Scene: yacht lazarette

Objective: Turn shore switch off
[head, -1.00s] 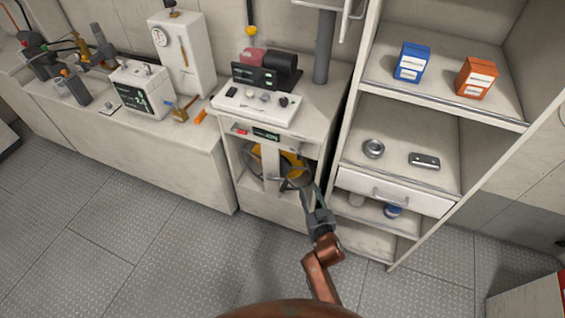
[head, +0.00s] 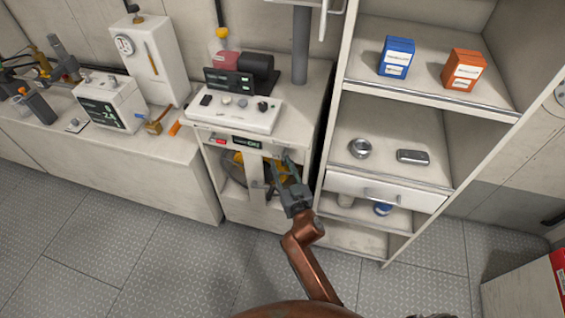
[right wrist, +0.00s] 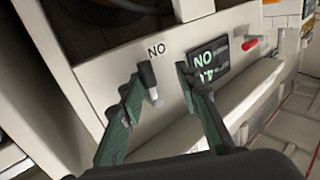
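The shore switch appears to be the small lever (right wrist: 148,82) with a dark shaft and pale tip on the cabinet front, in the right wrist view. A white label reading "NO" as seen from this angle, possibly "ON" upside down, is just above it. My right gripper (right wrist: 164,82) is open, with its green fingers on either side of the lever. The lever is close beside the left-hand finger; I cannot tell whether they touch. In the head view my right gripper (head: 286,166) is at the cabinet's upper front and hides the switch. My left gripper is not in view.
A lit display (right wrist: 208,62) and a red part (right wrist: 250,44) sit beside the switch. A white control box (head: 232,112) stands on the cabinet. Open shelving (head: 372,188) with a drawer is close on the right. The patterned floor in front is clear.

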